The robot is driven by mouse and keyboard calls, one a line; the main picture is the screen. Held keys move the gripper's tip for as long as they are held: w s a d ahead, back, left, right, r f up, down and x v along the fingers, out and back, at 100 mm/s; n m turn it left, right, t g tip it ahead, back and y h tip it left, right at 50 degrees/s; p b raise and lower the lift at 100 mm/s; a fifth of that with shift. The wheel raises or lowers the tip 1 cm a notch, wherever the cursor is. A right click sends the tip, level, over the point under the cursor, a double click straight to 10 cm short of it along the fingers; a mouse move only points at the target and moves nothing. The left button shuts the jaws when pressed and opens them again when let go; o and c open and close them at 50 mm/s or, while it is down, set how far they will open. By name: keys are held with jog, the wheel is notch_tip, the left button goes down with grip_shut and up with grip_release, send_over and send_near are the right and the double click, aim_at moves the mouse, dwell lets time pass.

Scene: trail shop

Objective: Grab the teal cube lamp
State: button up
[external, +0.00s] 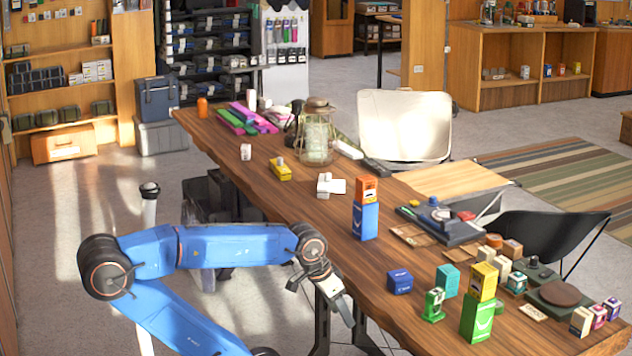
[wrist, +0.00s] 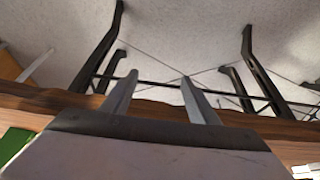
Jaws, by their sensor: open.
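A teal cube (external: 448,280), which looks like the teal cube lamp, stands on the long wooden table in the external view, near the front right part. It is behind the small green item and left of the yellow and green box stack. My gripper (external: 348,318) hangs at the table's near edge, left of the cube and well apart from it, pointing down. In the wrist view my gripper (wrist: 160,76) is open, with nothing between its fingers. The cube cannot be made out in the wrist view.
A blue box (external: 400,282) and a green item (external: 433,305) stand between my gripper and the cube. A yellow box (external: 483,281) sits on a green box (external: 477,318) to the right. A tall orange and blue stack (external: 365,219) stands behind. The wrist view shows table legs (wrist: 262,70) and floor.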

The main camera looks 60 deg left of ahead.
notch_tip(320, 180, up, 31)
jog(key=w+d+r+n+g+h, duration=0.1)
jog(key=w+d+r+n, duration=0.15)
jog(key=w, duration=0.45)
jog(key=w+d+r+n, duration=0.1)
jog(key=w+d+n, duration=0.15)
jog(key=w, duration=0.45)
jog(key=w+d+r+n+g+h, duration=0.1)
jog(key=w+n, duration=0.2)
jog(key=w, duration=0.4)
jog(key=n+g+h, duration=0.2)
jog(key=n+g, duration=0.1)
jog(key=n, duration=0.7)
send_over(518, 273)
jog(key=a, duration=0.6)
jog(key=shift+f, duration=5.15)
jog(key=x, duration=1.2)
jog(key=shift+w+d, duration=0.1)
jog(key=shift+w, duration=0.15)
jog(key=shift+x, duration=2.6)
jog(key=shift+s, duration=0.1)
jog(key=shift+c, duration=0.3)
